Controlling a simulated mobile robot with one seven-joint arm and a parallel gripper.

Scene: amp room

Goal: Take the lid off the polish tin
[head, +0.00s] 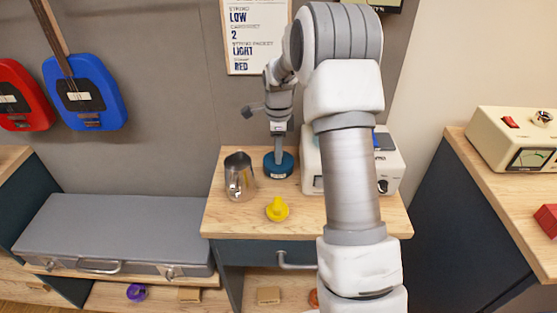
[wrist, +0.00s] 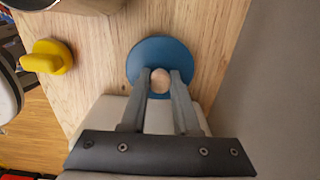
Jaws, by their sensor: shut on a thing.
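The polish tin (head: 279,166) is a round, dark blue tin standing on the wooden top near the wall, with a label on its front. In the wrist view its blue round lid (wrist: 150,50) shows from above, with a pale round knob (wrist: 160,80) at its middle. My gripper (head: 278,150) points straight down over the tin. In the wrist view my gripper's two fingers (wrist: 161,75) are closed on the knob, one on each side. I cannot tell whether the lid is apart from the tin.
A metal cup (head: 239,177) stands left of the tin, and a yellow knobbed piece (head: 277,209) lies in front. A cream device (head: 393,172) stands close on the right, partly hidden by my arm. The wooden top (head: 232,222) is bare at its front left.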

